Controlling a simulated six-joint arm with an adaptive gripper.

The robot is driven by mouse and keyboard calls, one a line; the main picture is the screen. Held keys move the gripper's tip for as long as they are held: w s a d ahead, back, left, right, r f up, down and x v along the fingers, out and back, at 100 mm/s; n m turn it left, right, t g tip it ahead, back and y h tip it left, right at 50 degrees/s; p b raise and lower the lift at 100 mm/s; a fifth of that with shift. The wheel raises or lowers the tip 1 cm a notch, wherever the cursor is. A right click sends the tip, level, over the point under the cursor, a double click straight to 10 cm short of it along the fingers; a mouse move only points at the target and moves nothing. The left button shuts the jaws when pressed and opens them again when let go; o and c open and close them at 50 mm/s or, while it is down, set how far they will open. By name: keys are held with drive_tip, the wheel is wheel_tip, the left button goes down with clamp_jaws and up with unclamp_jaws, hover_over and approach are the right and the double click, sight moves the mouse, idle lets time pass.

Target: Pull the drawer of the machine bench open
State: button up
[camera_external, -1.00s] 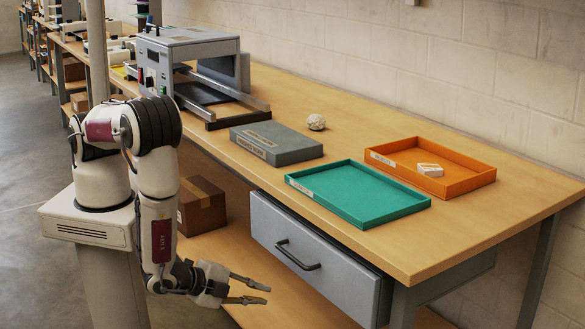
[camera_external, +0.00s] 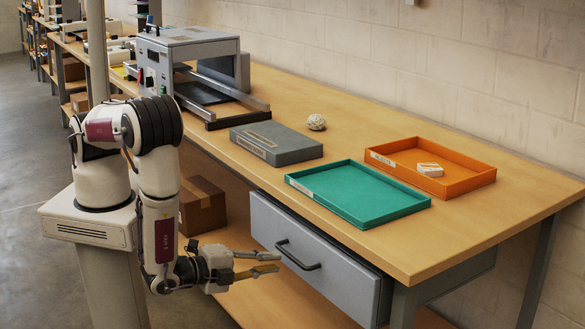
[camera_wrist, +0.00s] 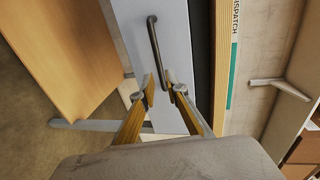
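The grey drawer front (camera_external: 345,265) sits under the right part of the machine bench (camera_external: 440,245). Its dark bar handle (camera_external: 298,256) is near the front's middle. In the wrist view the handle (camera_wrist: 155,45) runs up the pale drawer front (camera_wrist: 178,35), its lower end close to my fingertips. My gripper (camera_external: 279,262) is open and empty, its fingertips just left of the handle in the external view. In the wrist view my gripper (camera_wrist: 159,88) shows a narrow gap between its fingers. Whether a fingertip touches the handle, I cannot tell.
A green tray (camera_external: 360,195), an orange tray (camera_external: 470,182), a grey box (camera_external: 290,150), a white crumpled ball (camera_external: 316,122) and the laminator (camera_external: 190,50) stand on the bench top. A cardboard box (camera_external: 202,205) sits on the lower shelf (camera_external: 270,300). The floor before the drawer looks clear.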

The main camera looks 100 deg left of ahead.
sight(293, 258)
drive_tip(key=shift+x, duration=3.85)
clamp_jaws()
drive_tip(key=shift+s+d, duration=0.15)
drive_tip(key=f+v, duration=0.2)
drive_tip(key=v, duration=0.8)
drive_tip(key=f+v, duration=0.2)
drive_tip(key=v, duration=0.9)
drive_tip(key=shift+s+d+f, duration=0.2)
drive_tip(key=shift+s+d, duration=0.15)
drive_tip(key=shift+s, duration=0.05)
unclamp_jaws()
